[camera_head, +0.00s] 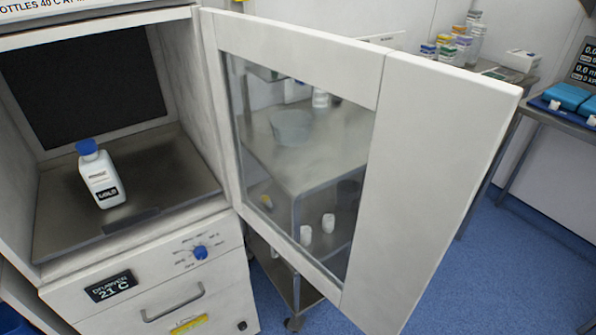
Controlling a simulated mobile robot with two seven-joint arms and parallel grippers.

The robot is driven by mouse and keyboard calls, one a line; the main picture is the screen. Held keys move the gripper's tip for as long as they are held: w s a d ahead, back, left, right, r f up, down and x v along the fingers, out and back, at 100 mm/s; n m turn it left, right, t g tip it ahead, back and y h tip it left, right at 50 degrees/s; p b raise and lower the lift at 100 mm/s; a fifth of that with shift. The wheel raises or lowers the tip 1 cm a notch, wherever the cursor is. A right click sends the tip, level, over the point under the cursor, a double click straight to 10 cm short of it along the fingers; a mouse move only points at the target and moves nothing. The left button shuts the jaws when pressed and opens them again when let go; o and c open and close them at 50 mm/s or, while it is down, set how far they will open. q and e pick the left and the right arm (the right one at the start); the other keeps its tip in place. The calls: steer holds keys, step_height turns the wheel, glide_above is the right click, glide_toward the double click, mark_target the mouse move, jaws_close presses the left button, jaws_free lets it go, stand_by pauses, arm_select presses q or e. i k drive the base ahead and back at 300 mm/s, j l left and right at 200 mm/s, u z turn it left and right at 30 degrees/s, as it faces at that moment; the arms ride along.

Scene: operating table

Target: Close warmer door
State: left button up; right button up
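The warmer (150,260) is a white cabinet at the left, with its upper chamber exposed. Its door (430,190) is wide open, swung out to the right and toward me on a hinge at the chamber's right side. The door has a white frame and a glass window (300,170). A white bottle with a blue cap (102,178) stands upright inside on the chamber floor (165,180). Neither of my grippers shows in this view. No handle is visible on the door.
A blue dial (200,252), a drawer handle (173,303) and a drawer display (111,286) are below the chamber. A metal cart (320,150) shows through and below the door. Bottles (460,45) and blue trays (568,97) stand at right. Blue floor (520,265) is clear.

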mark_target(438, 129)
steer(key=k, duration=0.7)
steer(key=k+j+u, duration=0.1)
steer(key=k+u, duration=0.35)
steer(key=l+u, duration=0.15)
steer(key=u, duration=0.95)
steer(key=l, duration=0.75)
steer(key=i+l, duration=0.15)
steer(key=l, duration=1.35)
steer(key=i+l, duration=0.15)
steer(key=l, duration=0.6)
